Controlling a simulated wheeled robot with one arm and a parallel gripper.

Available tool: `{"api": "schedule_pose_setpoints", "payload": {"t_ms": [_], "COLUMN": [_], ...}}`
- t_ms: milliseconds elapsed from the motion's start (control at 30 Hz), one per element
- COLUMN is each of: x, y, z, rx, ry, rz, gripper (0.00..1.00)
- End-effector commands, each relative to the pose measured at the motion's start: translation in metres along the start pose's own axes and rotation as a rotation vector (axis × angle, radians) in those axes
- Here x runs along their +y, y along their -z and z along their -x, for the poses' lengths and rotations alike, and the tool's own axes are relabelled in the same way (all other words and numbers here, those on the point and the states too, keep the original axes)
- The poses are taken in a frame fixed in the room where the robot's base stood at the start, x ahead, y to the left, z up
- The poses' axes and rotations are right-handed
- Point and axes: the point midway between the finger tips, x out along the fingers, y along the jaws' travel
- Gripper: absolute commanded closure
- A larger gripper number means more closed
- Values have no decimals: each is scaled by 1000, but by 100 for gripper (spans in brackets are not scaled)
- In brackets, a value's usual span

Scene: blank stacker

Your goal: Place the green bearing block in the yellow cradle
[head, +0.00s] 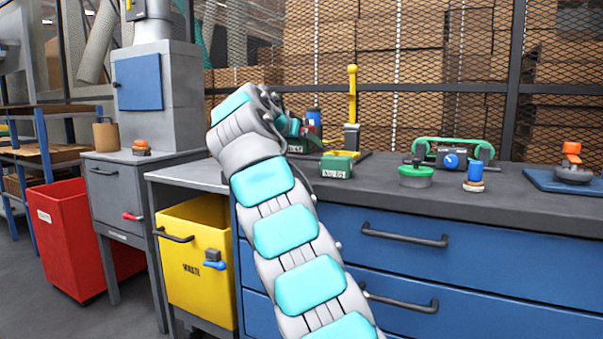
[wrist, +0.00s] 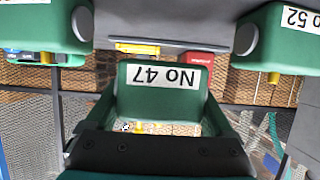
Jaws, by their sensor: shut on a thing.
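In the wrist view, which is upside down, a green bearing block (wrist: 140,102) labelled No 47 is between the two fingers of my gripper (wrist: 165,108). My gripper is shut on it. A yellow piece (wrist: 135,48), likely the yellow cradle, shows beyond the block and apart from it; yellow also shows in the head view (head: 346,153) beside a green block (head: 337,167). My arm partly hides my gripper in the head view, and I cannot tell there which green block is held.
Other green blocks stand close on both sides in the wrist view, one at the left (wrist: 40,28) and one marked 52 (wrist: 275,35). A yellow-handled post (head: 352,95) rises at the back. A green knobbed piece (head: 415,180) and a blue cylinder (head: 474,174) stand to the right.

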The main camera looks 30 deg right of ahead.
Motion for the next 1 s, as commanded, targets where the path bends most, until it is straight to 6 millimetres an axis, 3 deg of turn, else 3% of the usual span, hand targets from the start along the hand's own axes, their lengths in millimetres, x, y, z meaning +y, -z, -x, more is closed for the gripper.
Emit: {"api": "schedule_pose_setpoints", "payload": {"t_ms": [267,600,1000], "x": [2,1,1], "y": [-12,-44,-44], "z": [-4,-17,-17], "rx": [7,4,4], "ry": [0,-2,1], "rz": [-3,0,-3], "gripper": [100,100,100]}}
